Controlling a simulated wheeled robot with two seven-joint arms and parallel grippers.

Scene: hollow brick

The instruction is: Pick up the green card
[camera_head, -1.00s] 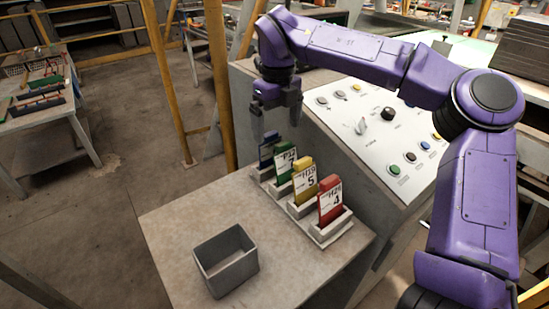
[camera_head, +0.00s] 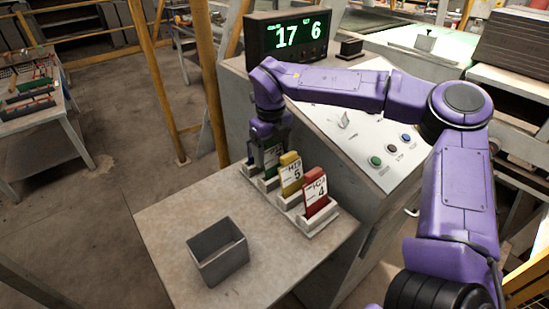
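The green card (camera_head: 271,162) stands upright in its holder in the row on the grey table, between the blue card (camera_head: 251,154) and the yellow card (camera_head: 290,175). My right gripper (camera_head: 268,148) points down at the top of the green card and hides part of it and of the blue card. Its fingertips are dark and small here, so I cannot tell whether they are apart or closed on the card. The red card (camera_head: 315,190) stands at the near end of the row. My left gripper is not in view.
An empty grey open box (camera_head: 217,252) stands on the table (camera_head: 165,225), left of the cards. A sloped control panel (camera_head: 370,130) with buttons rises behind the cards, under my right arm. A display (camera_head: 290,36) reads 17 and 6. The table's left part is clear.

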